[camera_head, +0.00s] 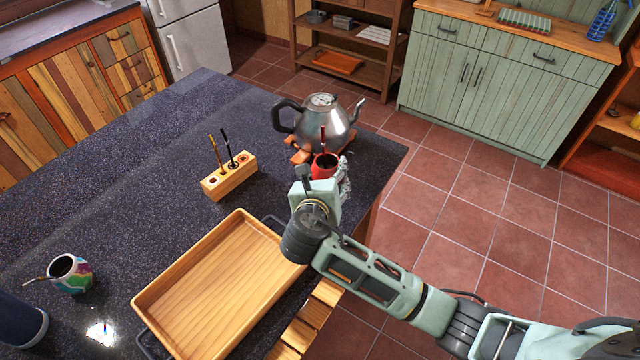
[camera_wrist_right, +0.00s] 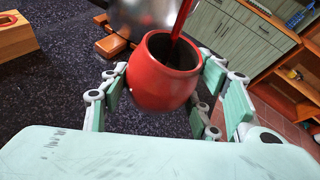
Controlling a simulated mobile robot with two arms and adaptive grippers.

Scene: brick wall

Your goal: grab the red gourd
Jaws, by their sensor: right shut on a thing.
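The red gourd (camera_wrist_right: 158,84) is a rounded cup with a dark open mouth and a red straw standing in it. In the right wrist view it sits between the fingers of my right gripper (camera_wrist_right: 165,98), which is shut on it. In the head view the red gourd (camera_head: 325,165) shows beyond my right gripper (camera_head: 329,180), near the table's right edge and in front of the kettle. The gripper hides its lower part, so I cannot tell whether it touches the table. My left gripper is not in view.
A steel kettle (camera_head: 322,122) stands on a wooden trivet (camera_head: 299,156) just behind the gourd. A wooden holder (camera_head: 229,178) with straws stands to the left. A wooden tray (camera_head: 150,296) lies in front. A multicoloured gourd (camera_head: 77,277) is at far left. The dark table (camera_head: 110,180) is clear at back left.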

